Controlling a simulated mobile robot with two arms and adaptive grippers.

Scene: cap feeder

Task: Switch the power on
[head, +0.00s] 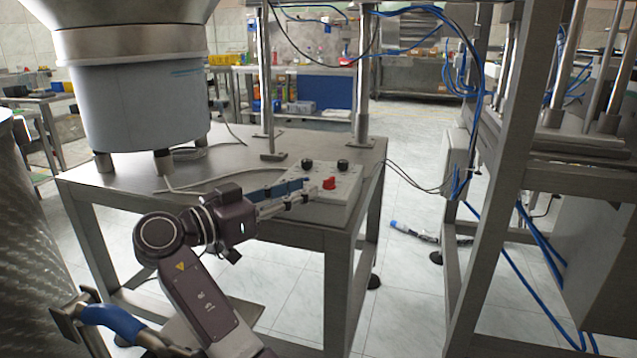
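A pale control box (345,198) sits on the near right corner of the metal table. On its top are a red switch (329,183) and two black knobs, one at the left (307,164) and one at the right (343,165). The fingers hide part of the box's left side.
The metal table (225,165) carries a large feeder bowl (135,105) on its left part. A metal frame (490,190) with blue cables stands at the right. A cable lies on the floor near a blue-ended tool (400,228). Open floor shows between table and frame.

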